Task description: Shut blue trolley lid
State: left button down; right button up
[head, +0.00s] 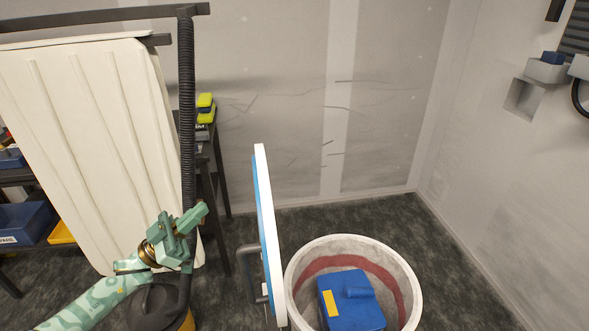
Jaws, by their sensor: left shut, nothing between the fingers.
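The lid (268,232) stands upright, seen nearly edge-on, with a blue face on its left and a white edge. It stands at the left side of a round, white-rimmed tub (294,262), whose top is open. A dark handle-like frame sits just left of the lid's lower part. My left gripper (197,215), green, is shut and empty. In the picture it is left of the lid, with a clear gap between them. My right gripper is out of view.
A blue box-like thing (352,303) with a yellow label lies inside the tub. A black ribbed hose (187,110) hangs beside a pale ribbed sheet (85,130). A dark shelf with blue bins (25,222) is at left. Dark floor (450,285) is clear right of the tub.

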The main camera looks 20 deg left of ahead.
pick_arm(q)
jog(key=s+d+r+m+g+h, duration=0.2)
jog(key=s+r+g+h, duration=0.2)
jog(key=h, duration=0.3)
jog(key=w+d+r+p, duration=0.5)
jog(key=d+r+p, duration=0.1)
jog(key=d, duration=0.3)
jog(key=shift+w+r+y, duration=0.4)
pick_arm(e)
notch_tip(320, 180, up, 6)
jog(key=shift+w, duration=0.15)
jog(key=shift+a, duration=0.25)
pick_arm(q)
jog(key=shift+d, duration=0.1)
